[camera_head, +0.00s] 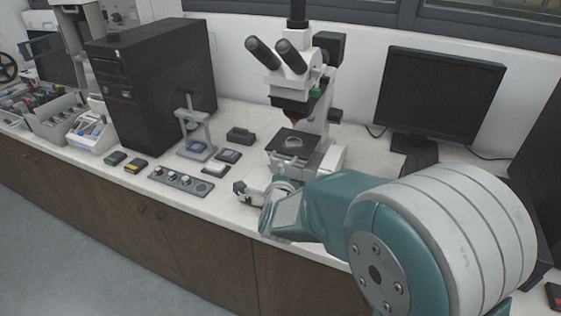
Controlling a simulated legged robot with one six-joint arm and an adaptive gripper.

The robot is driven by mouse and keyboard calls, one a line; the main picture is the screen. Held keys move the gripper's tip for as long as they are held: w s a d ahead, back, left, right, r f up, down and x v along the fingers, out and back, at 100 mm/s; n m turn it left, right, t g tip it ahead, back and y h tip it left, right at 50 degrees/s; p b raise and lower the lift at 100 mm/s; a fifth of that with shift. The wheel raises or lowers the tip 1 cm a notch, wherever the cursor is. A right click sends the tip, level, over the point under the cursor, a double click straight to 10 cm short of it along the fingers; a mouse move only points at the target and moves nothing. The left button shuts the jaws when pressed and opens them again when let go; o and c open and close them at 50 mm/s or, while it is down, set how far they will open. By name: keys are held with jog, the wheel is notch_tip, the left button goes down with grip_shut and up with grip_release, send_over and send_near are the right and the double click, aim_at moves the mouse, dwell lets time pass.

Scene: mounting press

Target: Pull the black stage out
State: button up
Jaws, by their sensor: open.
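A black stage (306,156), a flat square plate, sits on the white microscope (311,84) under its objectives. A small pale round piece (293,142) lies on it. My gripper (240,192) is low over the bench front, to the left of and nearer than the stage. It is open, with no object visible in it, and apart from the stage. The wrist covers part of the microscope's base. The fingers are small in this view, and their exact height over the bench is hard to tell.
A grey press stand (185,122) with a blue piece and a grey knob panel (180,181) are left of my gripper. Small dark boxes (240,134) lie near the microscope. A black computer tower (150,85) and monitor (440,95) flank it. The bench's front edge is close below my gripper.

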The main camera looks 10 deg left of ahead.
send_near(291, 146)
jog(key=w+a+f, duration=0.2)
jog(key=w+a, duration=0.1)
jog(key=shift+a+f, duration=0.25)
jog(key=shift+f, duration=0.1)
grip_shut()
